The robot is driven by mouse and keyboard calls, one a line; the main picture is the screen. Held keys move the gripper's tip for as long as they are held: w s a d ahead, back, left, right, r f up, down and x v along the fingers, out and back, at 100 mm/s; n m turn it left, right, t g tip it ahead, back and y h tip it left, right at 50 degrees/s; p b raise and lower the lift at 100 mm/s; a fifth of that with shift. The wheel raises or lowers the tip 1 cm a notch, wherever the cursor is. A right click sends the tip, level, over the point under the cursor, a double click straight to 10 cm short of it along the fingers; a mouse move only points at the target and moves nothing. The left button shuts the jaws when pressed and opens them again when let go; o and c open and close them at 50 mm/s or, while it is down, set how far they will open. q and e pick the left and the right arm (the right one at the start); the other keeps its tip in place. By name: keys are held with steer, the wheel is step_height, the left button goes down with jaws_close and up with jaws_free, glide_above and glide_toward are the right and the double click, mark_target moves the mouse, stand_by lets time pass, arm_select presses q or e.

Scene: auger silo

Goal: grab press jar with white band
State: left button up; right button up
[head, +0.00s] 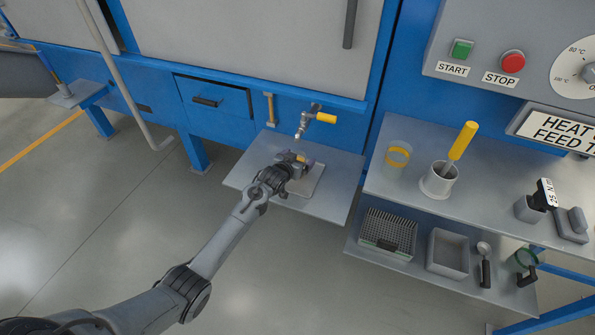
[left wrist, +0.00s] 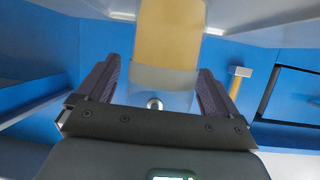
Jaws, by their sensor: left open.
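My left gripper (head: 292,163) is at the small shelf below the tap, over a light square plate (head: 304,184). It is open. In the left wrist view, a clear jar with a tan, yellowish filling or band (left wrist: 168,45) stands in the space between the two fingers of the gripper (left wrist: 158,88). I cannot tell whether a finger touches it. In the head view the gripper mostly hides this jar. Another clear jar with a yellow band (head: 397,157) stands on the right bench. My right gripper is not in view.
The tap with a yellow handle (head: 322,117) is just above the gripper. A grey cup with a yellow-handled tool (head: 440,180) stands on the right bench (head: 400,190). Below are a wire basket (head: 388,232) and a grey bin (head: 449,253). A drawer (head: 213,98) is left of the tap.

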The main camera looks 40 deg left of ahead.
arm_select(q)
steer(key=shift+w+a+f, duration=0.15)
steer(key=shift+w+f, duration=0.05)
steer(key=shift+w, duration=0.3)
steer(key=c, duration=1.3)
steer(key=shift+s+r, duration=0.1)
steer(key=shift+r, duration=0.1)
